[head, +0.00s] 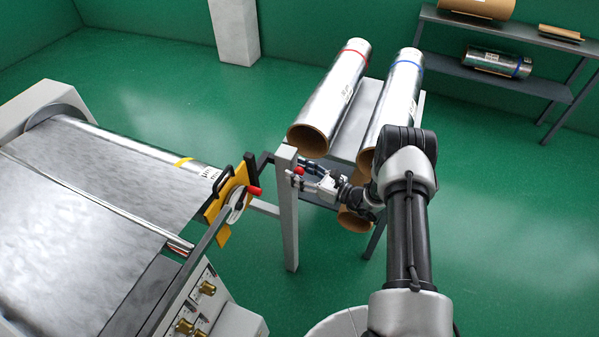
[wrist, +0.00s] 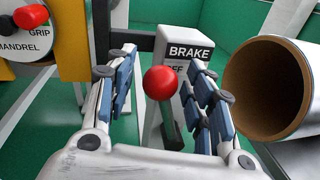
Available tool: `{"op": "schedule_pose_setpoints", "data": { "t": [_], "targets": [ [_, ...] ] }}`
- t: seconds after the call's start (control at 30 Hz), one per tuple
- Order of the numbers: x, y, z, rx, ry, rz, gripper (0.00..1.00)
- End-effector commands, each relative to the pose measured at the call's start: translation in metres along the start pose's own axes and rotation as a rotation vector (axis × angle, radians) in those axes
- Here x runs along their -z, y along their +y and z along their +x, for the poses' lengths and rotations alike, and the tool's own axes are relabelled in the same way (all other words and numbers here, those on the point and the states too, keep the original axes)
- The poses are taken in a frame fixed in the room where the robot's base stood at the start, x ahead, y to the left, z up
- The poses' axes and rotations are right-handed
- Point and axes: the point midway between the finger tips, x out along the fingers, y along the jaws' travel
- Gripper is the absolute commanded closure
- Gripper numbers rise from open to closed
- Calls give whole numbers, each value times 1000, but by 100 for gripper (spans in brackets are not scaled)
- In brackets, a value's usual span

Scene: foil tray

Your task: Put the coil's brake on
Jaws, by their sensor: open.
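In the wrist view the knob (wrist: 160,83) sits between the two fingers of my gripper (wrist: 162,72), with a gap on each side. My gripper (head: 312,180) is open and empty. The BRAKE label (wrist: 190,52) is on the post top behind the knob; the word below it is partly hidden. The foil coil (head: 130,145) with a yellow band lies on the machine at left.
A yellow plate with a MANDREL GRIP dial and red handle (head: 254,191) stands left of the post. Two foil rolls, red-banded (head: 335,95) and blue-banded (head: 398,95), lie on a stand behind my arm. A brown tube end (wrist: 265,88) is close to my right finger.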

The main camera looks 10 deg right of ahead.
Motion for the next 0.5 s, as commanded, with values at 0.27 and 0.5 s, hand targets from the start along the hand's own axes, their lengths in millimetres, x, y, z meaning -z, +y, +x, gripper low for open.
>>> {"op": "schedule_pose_setpoints", "data": {
  "t": [0.27,0.5],
  "targets": [
    [0,0,-2,1,0,-1,51],
    [0,-2,-36,6,0,1,51]
  ]
}}
